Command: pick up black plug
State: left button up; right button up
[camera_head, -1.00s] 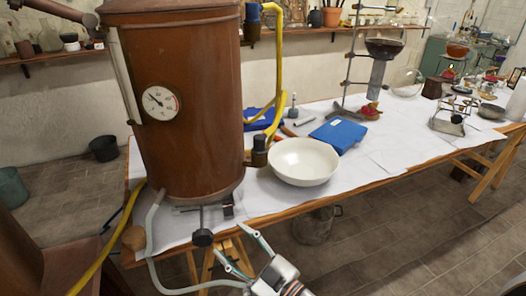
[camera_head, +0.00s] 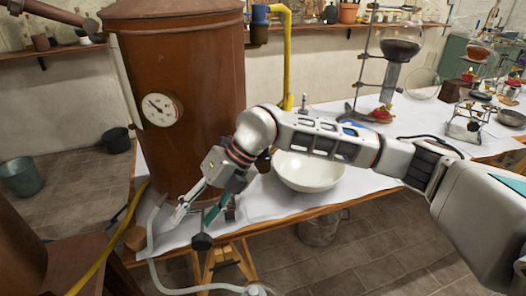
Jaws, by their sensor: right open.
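A black round piece that looks like the plug (camera_head: 202,242) sits at the front edge of the table, below the copper boiler (camera_head: 185,100). A short stem rises behind it. My right gripper (camera_head: 191,221) reaches in from the right, with its fingers pointing down and to the left. Its fingers are spread and nothing shows between them. One fingertip is just above the black piece in the picture; I cannot tell whether it touches. A smaller dark part (camera_head: 230,213) shows at the boiler's base. My left gripper is not in view.
A white bowl (camera_head: 308,172) stands on the table, partly behind my right arm. A pale hose (camera_head: 150,245) and a yellow hose (camera_head: 117,232) hang at the table's left front. A round brown piece (camera_head: 135,238) is beside them. Glassware stands at the back right.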

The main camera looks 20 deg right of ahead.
jog(key=w+d+r+m+t+h, duration=0.1)
jog(key=w+d+r+t+h, duration=0.25)
jog(key=w+d, duration=0.45)
notch_tip(320, 180, up, 7)
jog(key=m+t+h, duration=0.2)
jog(key=m+h, duration=0.1)
jog(key=h, duration=0.2)
send_over(264, 153)
jog(key=s, duration=0.1)
jog(key=shift+y, duration=0.25)
jog(key=x, duration=0.2)
jog(key=p+x, duration=0.1)
jog(key=x, duration=0.1)
jog(key=p+x, duration=0.1)
jog(key=x, duration=0.2)
jog(key=shift+w+d, duration=0.1)
jog(key=shift+d, duration=0.2)
jog(key=c, duration=1.4)
